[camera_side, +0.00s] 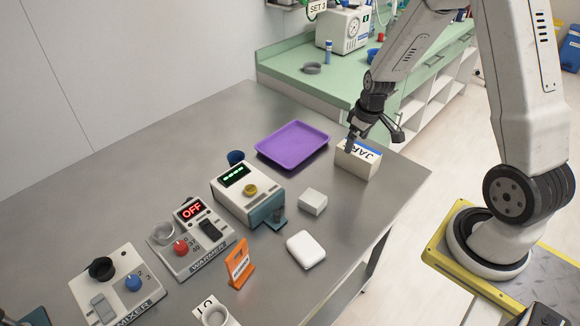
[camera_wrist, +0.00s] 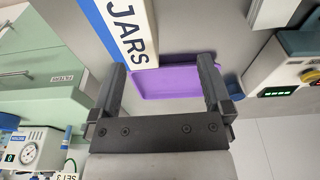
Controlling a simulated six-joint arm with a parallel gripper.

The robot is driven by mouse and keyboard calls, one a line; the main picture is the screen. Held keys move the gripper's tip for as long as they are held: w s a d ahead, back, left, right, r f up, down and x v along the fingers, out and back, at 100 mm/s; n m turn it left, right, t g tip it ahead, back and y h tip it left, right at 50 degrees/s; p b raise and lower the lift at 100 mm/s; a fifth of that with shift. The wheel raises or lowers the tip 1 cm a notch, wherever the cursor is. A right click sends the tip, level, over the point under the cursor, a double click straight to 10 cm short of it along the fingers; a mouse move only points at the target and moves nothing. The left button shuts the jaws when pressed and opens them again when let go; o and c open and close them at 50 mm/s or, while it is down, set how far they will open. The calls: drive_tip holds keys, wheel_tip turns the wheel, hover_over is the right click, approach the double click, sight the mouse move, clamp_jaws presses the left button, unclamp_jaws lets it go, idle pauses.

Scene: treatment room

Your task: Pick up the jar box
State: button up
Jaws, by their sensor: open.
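The jar box (camera_side: 355,164) is a white box with a blue strip and a "JARS" label on its top. It sits at the right end of the metal table. In the wrist view the jar box (camera_wrist: 133,40) is at the upper left, beyond the left fingertip. My gripper (camera_side: 375,138) is over the jar box in the side view, with its fingers spread and pointing down. In the wrist view my gripper (camera_wrist: 162,67) is open and empty. The box does not lie between the fingers there. Whether a finger touches it, I cannot tell.
A purple tray (camera_side: 292,145) lies just left of the box. Left of it stand a device with a green display (camera_side: 238,190) and a warmer (camera_side: 195,240). A small white box (camera_side: 313,201) and a white rounded block (camera_side: 306,249) lie nearer the front edge. A green counter (camera_side: 290,72) stands behind.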

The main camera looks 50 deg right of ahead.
sight(360, 150)
drive_tip(key=d+f, duration=0.1)
drive_tip(key=d, duration=0.1)
drive_tip(key=d+f, duration=0.1)
drive_tip(key=d, duration=0.1)
drive_tip(key=shift+w+f, duration=0.1)
drive_tip(key=shift+f, duration=0.2)
drive_tip(key=shift+w+f, duration=0.2)
drive_tip(key=shift+f, duration=1.05)
drive_tip(key=shift+f, duration=0.15)
drive_tip(key=shift+w+f, duration=0.2)
drive_tip(key=shift+f, duration=1)
drive_tip(key=shift+w+f, duration=0.2)
drive_tip(key=shift+f, duration=1)
drive_tip(key=c, duration=1)
drive_tip(key=shift+r, duration=0.1)
